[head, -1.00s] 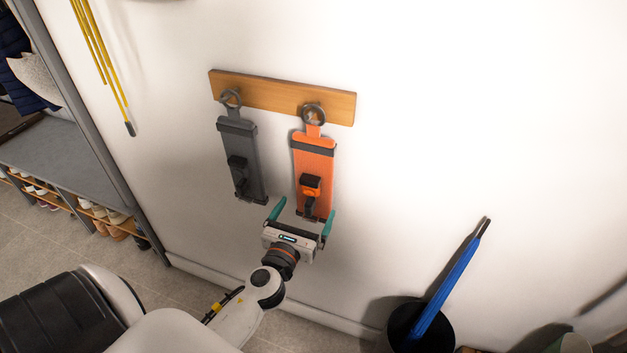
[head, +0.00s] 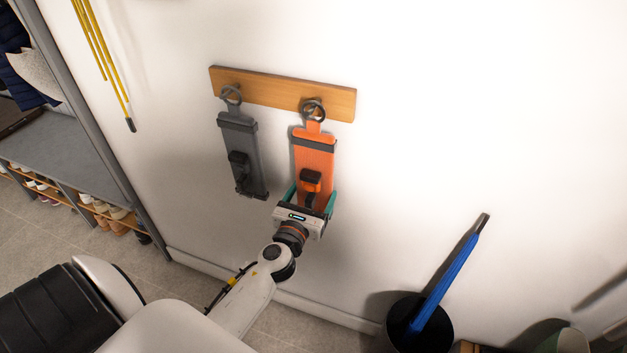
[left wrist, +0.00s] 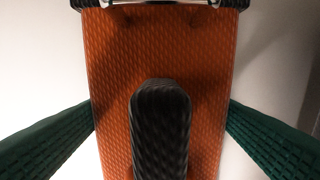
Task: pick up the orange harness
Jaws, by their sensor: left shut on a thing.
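The orange harness (head: 314,152) hangs by its ring from a hook on the wooden wall board (head: 262,92). The harness's ring still sits at the hook. My right gripper is not in view.
A grey harness (head: 241,155) hangs on the same board just left. Yellow cords (head: 98,55) hang further left. A shoe bench (head: 62,155) stands at the left. A black bin (head: 400,325) with a blue umbrella (head: 447,277) stands lower right. The wall right of the harness is bare.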

